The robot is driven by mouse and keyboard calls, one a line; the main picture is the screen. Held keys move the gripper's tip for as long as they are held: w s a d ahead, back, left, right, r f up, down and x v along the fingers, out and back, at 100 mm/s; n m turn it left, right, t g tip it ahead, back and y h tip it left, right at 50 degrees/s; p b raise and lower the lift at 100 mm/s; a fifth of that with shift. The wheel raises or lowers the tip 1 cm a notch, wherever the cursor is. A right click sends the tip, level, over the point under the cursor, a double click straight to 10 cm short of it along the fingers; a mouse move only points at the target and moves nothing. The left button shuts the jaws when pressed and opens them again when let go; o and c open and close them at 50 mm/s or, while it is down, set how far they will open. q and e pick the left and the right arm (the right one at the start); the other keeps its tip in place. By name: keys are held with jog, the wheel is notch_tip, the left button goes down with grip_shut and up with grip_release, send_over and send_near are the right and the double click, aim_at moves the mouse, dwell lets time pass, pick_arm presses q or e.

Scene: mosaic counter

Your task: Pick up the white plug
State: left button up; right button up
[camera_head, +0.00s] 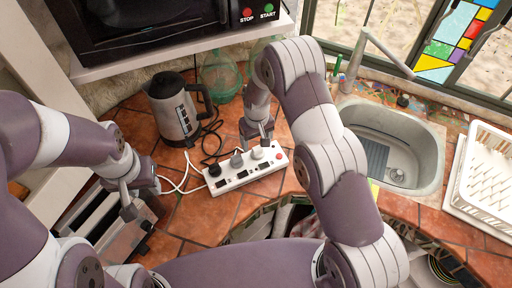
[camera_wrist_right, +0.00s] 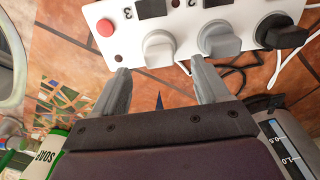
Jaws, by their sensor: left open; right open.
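The white plug (camera_head: 257,153) sits in the white power strip (camera_head: 240,178) on the tiled counter. In the right wrist view the white plug (camera_wrist_right: 159,46) is between the red button and a grey plug (camera_wrist_right: 218,40). My right gripper (camera_head: 257,137) is open and empty, close to the white plug. In the right wrist view its fingertips (camera_wrist_right: 157,70) are spread wider than the plug, whose near end lies just ahead of the gap. Contact cannot be told. My left gripper (camera_head: 141,199) is open beside a metal toaster at the left.
A black plug (camera_head: 215,170) fills the strip's left end; a red button (camera_wrist_right: 104,27) marks the other. A kettle (camera_head: 173,108) and loose cords lie behind. The metal toaster (camera_head: 100,225) is at left; a sink (camera_head: 425,165) and white dish rack (camera_head: 490,175) are at right.

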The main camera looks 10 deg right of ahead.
aim_at(258, 148)
jog(key=f, duration=0.1)
jog(key=s+f+p, duration=0.1)
jog(key=f, duration=0.1)
jog(key=shift+f, duration=0.1)
jog(key=shift+d+f, duration=0.2)
jog(key=shift+d, duration=0.1)
jog(key=shift+a, duration=0.1)
jog(key=shift+c, duration=1.2)
jog(key=shift+w+a, duration=0.1)
jog(key=shift+a, duration=0.15)
jog(key=c, duration=0.9)
pick_arm(q)
jog(key=r, duration=0.2)
jog(key=shift+s+d+r, duration=0.1)
jog(key=shift+s+r, duration=0.25)
pick_arm(e)
jog(key=shift+d, duration=0.1)
pick_arm(q)
jog(key=shift+d, duration=0.1)
pick_arm(e)
jog(key=shift+d, duration=0.1)
